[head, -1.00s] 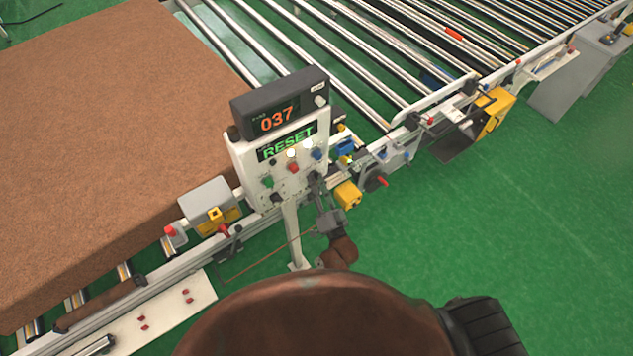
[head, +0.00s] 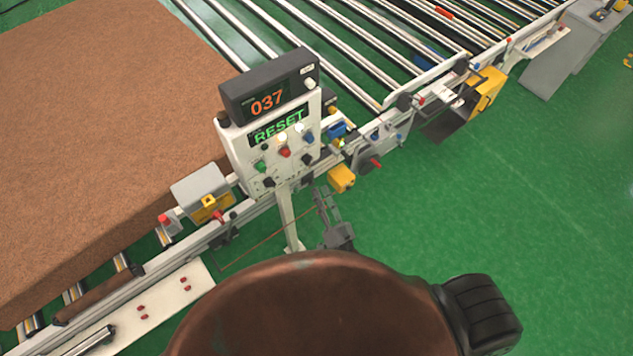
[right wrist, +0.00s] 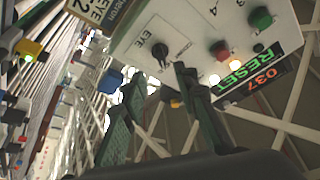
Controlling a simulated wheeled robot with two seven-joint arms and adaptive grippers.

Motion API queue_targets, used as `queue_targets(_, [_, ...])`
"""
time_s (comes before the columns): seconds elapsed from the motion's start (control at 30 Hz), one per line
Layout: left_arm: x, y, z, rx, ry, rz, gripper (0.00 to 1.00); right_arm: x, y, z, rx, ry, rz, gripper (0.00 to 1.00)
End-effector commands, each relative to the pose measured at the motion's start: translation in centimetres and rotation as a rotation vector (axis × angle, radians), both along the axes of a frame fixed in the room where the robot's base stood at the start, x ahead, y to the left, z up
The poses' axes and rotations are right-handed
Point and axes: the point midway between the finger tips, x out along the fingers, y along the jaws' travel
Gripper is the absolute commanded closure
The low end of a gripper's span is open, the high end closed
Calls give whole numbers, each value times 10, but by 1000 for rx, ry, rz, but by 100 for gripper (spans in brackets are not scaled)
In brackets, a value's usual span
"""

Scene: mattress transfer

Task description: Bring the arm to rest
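A control panel (head: 240,160) on a white post shows an orange "037" display (head: 268,101) and a green "RESET" label (head: 277,127). It carries several knobs and buttons, including a red button (head: 285,152) and a green button (head: 260,166). My right gripper (head: 321,193) is just below and right of the panel, apart from it and empty. In the right wrist view its two fingers (right wrist: 155,80) stand apart, with the panel (right wrist: 190,25) and a black selector knob (right wrist: 158,52) beyond them. A large brown mattress (head: 100,120) lies at left. My left gripper is out of view.
A roller conveyor (head: 370,50) runs along the back. The green floor (head: 520,210) at right is clear.

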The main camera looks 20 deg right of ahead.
Motion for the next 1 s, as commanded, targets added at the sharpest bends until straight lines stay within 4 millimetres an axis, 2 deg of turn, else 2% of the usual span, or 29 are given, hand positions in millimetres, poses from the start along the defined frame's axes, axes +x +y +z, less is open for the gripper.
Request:
queue_targets(0.2, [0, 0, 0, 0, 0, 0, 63, -11, -1, -3, 1, 0, 0, 72])
queue_targets(0.77, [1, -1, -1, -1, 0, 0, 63, -11, -1, -7, -4, 7, 1, 72])
queue_targets(0.87, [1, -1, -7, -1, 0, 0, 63, -11, -2, -32, -36, 49, 5, 72])
queue_targets(0.97, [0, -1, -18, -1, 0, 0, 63, -14, -4, -85, -100, 141, 15, 72])
queue_targets(1.0, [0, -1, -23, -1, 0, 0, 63, -16, -5, -112, -134, 190, 21, 72])
